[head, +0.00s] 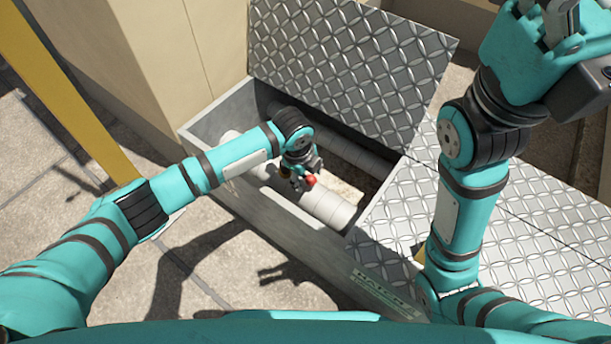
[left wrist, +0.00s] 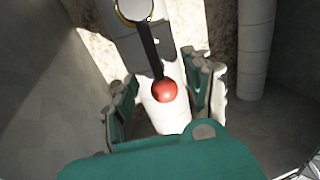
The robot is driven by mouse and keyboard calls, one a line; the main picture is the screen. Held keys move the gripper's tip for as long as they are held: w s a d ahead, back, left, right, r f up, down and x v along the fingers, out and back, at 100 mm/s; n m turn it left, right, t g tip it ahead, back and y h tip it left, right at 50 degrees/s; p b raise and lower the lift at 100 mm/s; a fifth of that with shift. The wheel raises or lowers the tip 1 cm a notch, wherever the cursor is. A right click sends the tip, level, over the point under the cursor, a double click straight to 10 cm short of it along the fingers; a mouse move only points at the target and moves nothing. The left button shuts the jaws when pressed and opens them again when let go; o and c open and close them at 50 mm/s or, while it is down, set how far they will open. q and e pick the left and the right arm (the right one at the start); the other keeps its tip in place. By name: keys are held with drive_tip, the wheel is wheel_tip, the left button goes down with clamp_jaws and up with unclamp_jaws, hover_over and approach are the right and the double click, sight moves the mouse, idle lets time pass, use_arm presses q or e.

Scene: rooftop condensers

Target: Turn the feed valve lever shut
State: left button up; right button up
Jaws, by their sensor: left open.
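The feed valve lever is a dark bar with a red ball knob (left wrist: 164,91) at its end. In the left wrist view it runs down from a round brass-edged valve head (left wrist: 134,8) on a white pipe. My left gripper (left wrist: 162,95) is open, with one finger on each side of the red knob; I cannot tell whether either touches it. Most of the lever is hidden there. My right gripper (head: 545,20) is raised at the top right, partly cut off.
The trench has grey concrete walls (head: 282,223) and two white pipes, the near one (head: 328,208) under my left gripper. A tread-plate cover (head: 350,60) stands open behind it. More tread plates (head: 395,225) lie to the right. A yellow post (head: 70,95) stands at left.

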use_arm(q)
drive_tip(key=shift+c, duration=0.2)
clamp_jaws()
idle(0.3)
